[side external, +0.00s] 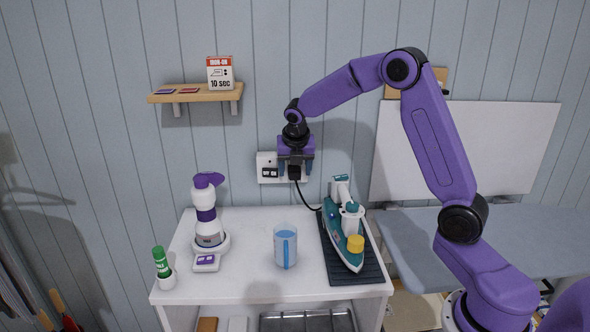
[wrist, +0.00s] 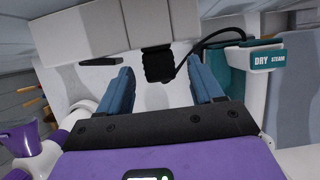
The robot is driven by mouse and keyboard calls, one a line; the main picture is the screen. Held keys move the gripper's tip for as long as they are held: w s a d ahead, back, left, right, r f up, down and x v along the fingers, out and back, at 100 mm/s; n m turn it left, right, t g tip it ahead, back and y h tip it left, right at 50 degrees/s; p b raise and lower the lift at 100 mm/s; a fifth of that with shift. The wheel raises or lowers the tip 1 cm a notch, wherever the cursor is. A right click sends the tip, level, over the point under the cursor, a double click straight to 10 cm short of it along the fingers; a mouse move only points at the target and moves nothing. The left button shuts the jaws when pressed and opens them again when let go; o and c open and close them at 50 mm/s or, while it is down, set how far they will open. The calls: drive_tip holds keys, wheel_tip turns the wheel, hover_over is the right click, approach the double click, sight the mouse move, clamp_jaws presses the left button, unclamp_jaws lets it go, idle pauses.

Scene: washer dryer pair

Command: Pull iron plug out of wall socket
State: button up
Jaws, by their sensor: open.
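The black iron plug (wrist: 158,66) sits at the white wall socket (wrist: 130,28), and a black cord leads from it to the right. The side view shows the plug (side external: 295,174) at the socket box (side external: 264,160) with its OFF/ON label. My gripper (side external: 295,168) points down in front of the socket. Its blue fingers (wrist: 160,76) are open, one on each side of the plug, with a visible gap on both sides. The teal and white iron (side external: 341,232) stands on a dark ribbed mat (side external: 366,271); the cord runs to it.
A white cabinet top (side external: 245,236) holds a blue-filled jug (side external: 285,247), a purple and white device (side external: 207,222) and a green-capped bottle (side external: 162,263). A wooden shelf (side external: 195,96) with a red-and-white box is upper left. An ironing board (side external: 440,237) is at right.

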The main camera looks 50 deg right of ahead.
drive_tip(key=shift+w+d+f, duration=0.1)
drive_tip(key=shift+f, duration=0.2)
clamp_jaws()
idle(0.4)
drive_tip(key=s+a, duration=0.6)
idle(1.2)
drive_tip(key=shift+a, duration=0.1)
idle(0.4)
